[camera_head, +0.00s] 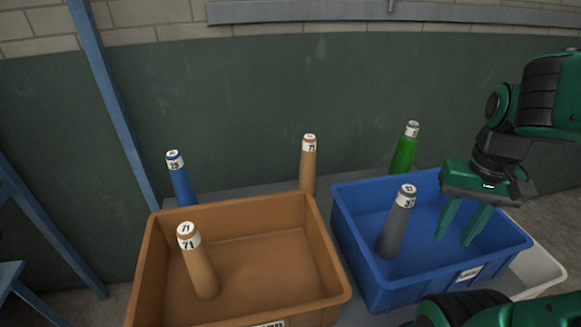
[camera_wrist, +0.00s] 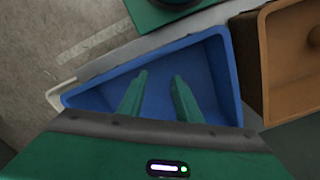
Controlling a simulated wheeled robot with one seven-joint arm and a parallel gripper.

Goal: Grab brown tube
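One brown tube (camera_head: 199,262) stands a little tilted inside the brown crate (camera_head: 245,214), with a white label reading 71. Another brown tube (camera_head: 308,163) with a white labelled top stands behind the crate's far right corner; its lower end is hidden by the rim. My gripper (camera_head: 454,239) is open and empty, its green fingers pointing down over the blue crate (camera_head: 372,289), to the right of both brown tubes. In the wrist view my gripper (camera_wrist: 158,84) shows the two fingers apart above the blue crate. The brown crate (camera_wrist: 262,68) is at the right edge there.
A grey tube (camera_head: 396,222) stands in the blue crate, left of my gripper. A blue tube (camera_head: 181,179) and a green tube (camera_head: 405,148) stand behind the crates. A white bin (camera_head: 540,268) is partly hidden at the right. A blue post (camera_head: 113,105) rises at the left.

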